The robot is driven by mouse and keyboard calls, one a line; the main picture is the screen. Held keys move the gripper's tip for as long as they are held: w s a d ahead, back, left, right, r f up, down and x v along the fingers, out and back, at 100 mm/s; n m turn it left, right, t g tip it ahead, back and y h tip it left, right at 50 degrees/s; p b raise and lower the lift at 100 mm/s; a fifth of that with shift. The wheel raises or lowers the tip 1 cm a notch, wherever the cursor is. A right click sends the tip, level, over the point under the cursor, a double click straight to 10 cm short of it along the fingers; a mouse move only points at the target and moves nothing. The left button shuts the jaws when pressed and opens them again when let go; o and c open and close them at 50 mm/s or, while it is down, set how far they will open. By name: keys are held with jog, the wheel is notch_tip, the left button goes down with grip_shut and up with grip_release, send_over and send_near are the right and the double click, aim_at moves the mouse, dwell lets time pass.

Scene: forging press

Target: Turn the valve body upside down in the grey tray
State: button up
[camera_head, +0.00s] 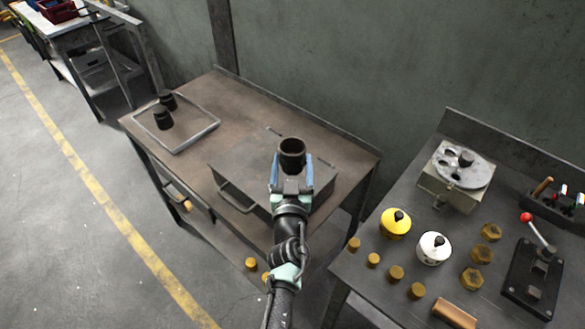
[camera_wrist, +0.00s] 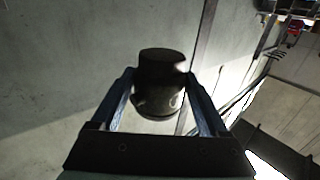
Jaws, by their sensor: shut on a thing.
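My gripper (camera_head: 292,168) is shut on a dark cylindrical valve body (camera_head: 292,148) and holds it up over the brown table. Its hollow opening faces upward in the head view. In the wrist view the valve body (camera_wrist: 160,75) sits between the two blue fingers, with a wider rim at its lower end. The grey tray (camera_head: 205,134) lies at the left of the brown table, apart from my gripper. Two similar dark valve bodies stand in it, one in front (camera_head: 162,118) and one behind (camera_head: 168,100).
A grey metal box with a handle (camera_head: 240,160) stands on the brown table (camera_head: 255,105) under my arm. A second bench at right holds a yellow-topped pot (camera_head: 395,223), a white pot (camera_head: 432,248), brass pieces, a turntable fixture (camera_head: 460,168) and a red-knobbed lever press (camera_head: 538,265).

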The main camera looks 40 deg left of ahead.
aim_at(292, 138)
notch_tip(292, 138, up, 8)
jog(key=p, duration=0.7)
jog(key=shift+r, duration=0.1)
jog(key=m+p, duration=0.2)
jog(key=m, duration=0.1)
jog(key=shift+w+r, duration=0.1)
jog(key=shift+r, duration=0.05)
jog(key=m+p, duration=0.1)
jog(key=m, duration=0.3)
jog(key=shift+f+m+p, duration=0.25)
jog(key=shift+m+p, duration=0.1)
jog(key=shift+m, duration=0.65)
